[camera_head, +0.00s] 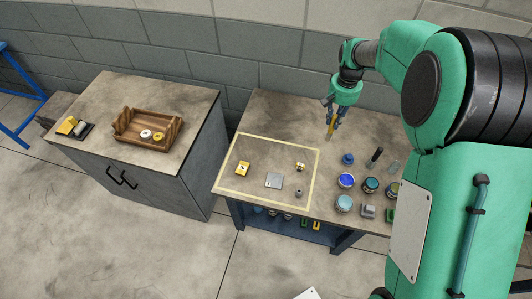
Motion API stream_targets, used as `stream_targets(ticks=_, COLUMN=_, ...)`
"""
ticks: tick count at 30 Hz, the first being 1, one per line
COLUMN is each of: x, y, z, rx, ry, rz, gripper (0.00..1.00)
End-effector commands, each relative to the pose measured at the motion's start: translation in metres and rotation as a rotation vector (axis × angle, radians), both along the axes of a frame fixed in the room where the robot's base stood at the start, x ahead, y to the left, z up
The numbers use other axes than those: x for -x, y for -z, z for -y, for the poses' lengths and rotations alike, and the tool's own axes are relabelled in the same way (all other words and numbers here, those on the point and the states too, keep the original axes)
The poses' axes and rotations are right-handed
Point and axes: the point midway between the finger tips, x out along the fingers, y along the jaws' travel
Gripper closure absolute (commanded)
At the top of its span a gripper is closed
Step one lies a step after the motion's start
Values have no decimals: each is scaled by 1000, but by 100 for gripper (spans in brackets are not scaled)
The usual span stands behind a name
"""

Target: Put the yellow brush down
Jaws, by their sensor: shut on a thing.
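My gripper (329,112) hangs over the back of the right-hand table, its fingers pointing down. It is shut on the yellow brush (331,129), a slim, nearly upright piece below the fingers. I cannot tell whether the brush's lower end touches the table (275,118) or is held a little above it. The brush is behind and to the right of the pale yellow outlined area on the tabletop.
The outlined area holds a yellow block (243,168), a grey plate (273,180) and small parts. Several jars, including a blue one (346,180), crowd the table's right side. A wooden tray (128,134) sits on the left cabinet (165,180). The table's back left is clear.

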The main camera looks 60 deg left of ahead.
Motion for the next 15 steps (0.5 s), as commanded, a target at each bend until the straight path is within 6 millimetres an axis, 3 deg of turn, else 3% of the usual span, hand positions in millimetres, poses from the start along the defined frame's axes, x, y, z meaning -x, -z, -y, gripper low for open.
stream_targets(ticks=1, x=23, y=0, z=-8, rx=1, ry=-18, rz=-1, gripper=100)
stream_targets(ticks=9, x=127, y=0, z=-35, rx=1, ry=-88, rz=-2, gripper=100)
stream_targets(ticks=15, x=181, y=1, z=-43, rx=2, ry=-123, rz=-2, gripper=100)
